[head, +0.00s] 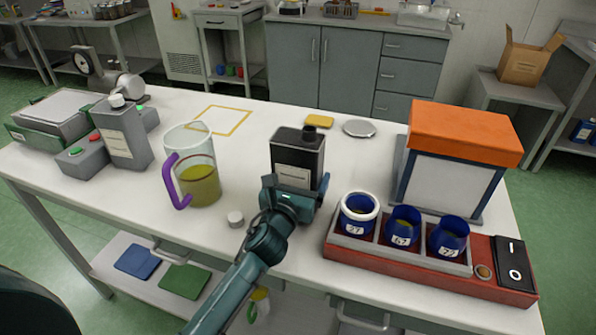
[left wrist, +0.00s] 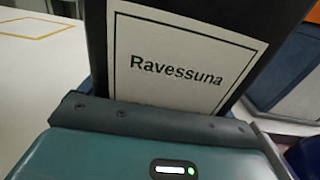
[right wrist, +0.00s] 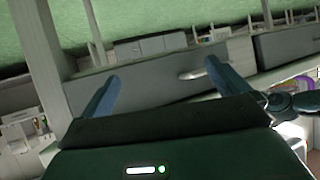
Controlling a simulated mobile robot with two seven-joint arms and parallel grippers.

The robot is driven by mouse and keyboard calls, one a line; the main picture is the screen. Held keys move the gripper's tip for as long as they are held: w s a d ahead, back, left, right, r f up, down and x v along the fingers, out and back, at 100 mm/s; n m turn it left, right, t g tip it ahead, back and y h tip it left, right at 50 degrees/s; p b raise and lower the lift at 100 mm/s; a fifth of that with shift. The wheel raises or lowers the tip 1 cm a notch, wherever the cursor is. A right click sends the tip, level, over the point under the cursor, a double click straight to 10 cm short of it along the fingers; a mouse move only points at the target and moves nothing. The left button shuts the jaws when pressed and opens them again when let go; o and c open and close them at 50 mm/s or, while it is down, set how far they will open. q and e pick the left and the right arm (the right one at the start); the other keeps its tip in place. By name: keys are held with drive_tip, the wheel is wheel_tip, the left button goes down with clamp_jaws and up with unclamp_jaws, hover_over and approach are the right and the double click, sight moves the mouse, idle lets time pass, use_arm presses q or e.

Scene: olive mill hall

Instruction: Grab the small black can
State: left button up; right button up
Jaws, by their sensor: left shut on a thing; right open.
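The small black can (head: 298,150) stands upright on the white table, with a dark spout on top and a white label on its front. In the left wrist view the can (left wrist: 276,14) fills the upper middle, and its label reads "Ravessuna". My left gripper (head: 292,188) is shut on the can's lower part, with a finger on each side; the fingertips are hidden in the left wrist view. My right gripper (right wrist: 160,85) is open and empty in the right wrist view, facing drawers and the floor. It does not show in the head view.
Right of the can is a red base (head: 430,283) holding blue cups, one with a white ring, before an orange-topped box (head: 465,135). Left are a purple-handled jug (head: 199,185) and a white cap (head: 235,219). A yellow sponge (head: 319,121) and grey lid (head: 359,128) lie behind.

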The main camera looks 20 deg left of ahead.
sight(301, 140)
use_arm(q)
drive_tip(key=shift+r, duration=0.1)
drive_tip(key=shift+c, duration=0.5)
drive_tip(key=shift+r, duration=0.2)
drive_tip(key=shift+r+p, duration=1.55)
drive_tip(key=shift+r, duration=3.15)
